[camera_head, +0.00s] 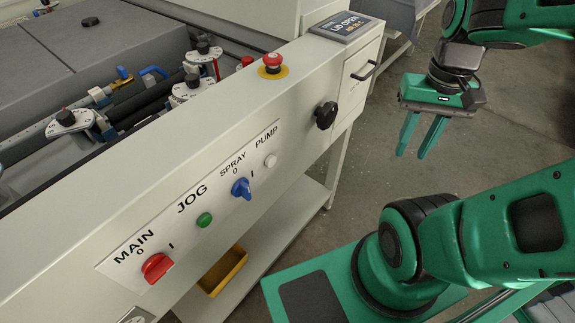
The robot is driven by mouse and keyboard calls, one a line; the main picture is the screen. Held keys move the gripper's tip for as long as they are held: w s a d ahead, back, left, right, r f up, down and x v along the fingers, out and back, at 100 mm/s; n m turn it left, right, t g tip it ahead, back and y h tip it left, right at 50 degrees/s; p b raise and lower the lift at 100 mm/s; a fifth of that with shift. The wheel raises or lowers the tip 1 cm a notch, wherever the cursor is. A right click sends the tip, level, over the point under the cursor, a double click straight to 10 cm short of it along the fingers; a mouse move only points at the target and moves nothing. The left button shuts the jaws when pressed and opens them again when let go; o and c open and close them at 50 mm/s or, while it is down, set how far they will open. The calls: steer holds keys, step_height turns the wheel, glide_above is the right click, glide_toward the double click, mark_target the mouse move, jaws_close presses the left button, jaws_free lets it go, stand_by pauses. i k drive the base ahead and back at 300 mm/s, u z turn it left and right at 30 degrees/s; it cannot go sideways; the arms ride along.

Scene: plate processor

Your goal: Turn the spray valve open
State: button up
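A blue knob (241,188) sits under the label SPRAY, between the marks 0 and I, on the machine's sloping front panel. Small blue valve handles (123,72) and (153,71) show on the pipework inside the machine at the upper left; which one is the spray valve I cannot tell. My gripper (412,154) hangs at the upper right, over the floor, fingers pointing down. Its two green fingers are apart with nothing between them. It is to the right of the panel, clear of the knob and the blue handles.
A red MAIN knob (157,268), a green JOG button (204,219), a white PUMP button (270,160) and a red emergency stop (272,61) are on the panel. A black round knob (326,115) sticks out at the right. A yellow bin (223,271) sits below.

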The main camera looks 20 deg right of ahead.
mark_target(242, 188)
steer(key=z, duration=1.2)
steer(key=k, duration=1.4)
steer(key=z, duration=0.05)
